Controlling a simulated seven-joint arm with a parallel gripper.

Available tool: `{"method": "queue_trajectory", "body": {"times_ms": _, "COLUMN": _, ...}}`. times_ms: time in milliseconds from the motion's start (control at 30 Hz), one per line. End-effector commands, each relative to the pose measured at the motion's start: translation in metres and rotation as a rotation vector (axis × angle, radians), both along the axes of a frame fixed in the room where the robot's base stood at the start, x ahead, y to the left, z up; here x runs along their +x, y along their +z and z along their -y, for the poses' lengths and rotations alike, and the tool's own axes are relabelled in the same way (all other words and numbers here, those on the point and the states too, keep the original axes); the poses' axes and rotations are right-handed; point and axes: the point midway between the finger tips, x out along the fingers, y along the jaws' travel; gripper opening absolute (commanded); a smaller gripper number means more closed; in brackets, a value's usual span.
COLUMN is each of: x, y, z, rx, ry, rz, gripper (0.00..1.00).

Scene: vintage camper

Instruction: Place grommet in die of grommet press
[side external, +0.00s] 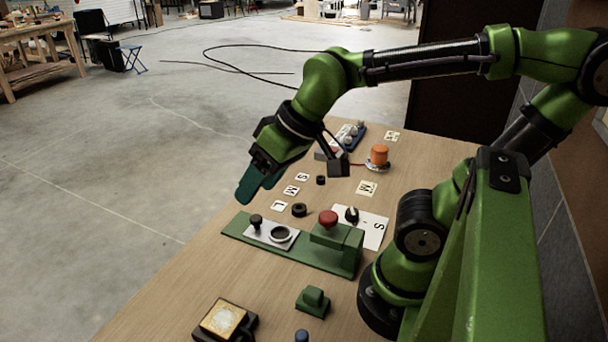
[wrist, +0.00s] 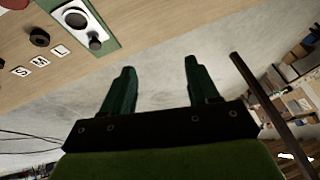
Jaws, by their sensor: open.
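The press (side external: 240,232) has a green base with a silver plate that carries a dark ring-shaped die (side external: 281,234) and a black knob (side external: 256,221); a red knob (side external: 328,218) tops its green block. In the wrist view the press (wrist: 106,38) is at the upper left. A black ring (side external: 299,210), possibly a grommet, lies on the table behind the press, and also shows in the wrist view (wrist: 39,37). A smaller black piece (side external: 320,180) lies farther back. My gripper (side external: 248,192) is open and empty, above the table's left edge, behind and left of the press.
Letter cards (side external: 291,190) lie behind the press. A black dial (side external: 351,214) sits on a white card right of it. An orange-topped button (side external: 379,155) stands farther back. A green block (side external: 313,301) and a black-framed pad (side external: 224,318) are in front. Open floor lies left of the table.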

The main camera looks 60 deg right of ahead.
Motion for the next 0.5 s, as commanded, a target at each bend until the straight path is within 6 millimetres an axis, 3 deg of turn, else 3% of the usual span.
{"method": "queue_trajectory", "body": {"times_ms": 33, "x": -0.006, "y": 0.003, "z": 0.015, "rx": 0.038, "ry": -0.083, "rz": 0.031, "gripper": 0.6}}
{"method": "queue_trajectory", "body": {"times_ms": 167, "x": -0.014, "y": 0.004, "z": 0.033, "rx": 0.1, "ry": -0.201, "rz": 0.069, "gripper": 0.65}}
{"method": "queue_trajectory", "body": {"times_ms": 500, "x": -0.016, "y": 0.004, "z": 0.036, "rx": 0.117, "ry": -0.23, "rz": 0.079, "gripper": 0.65}}
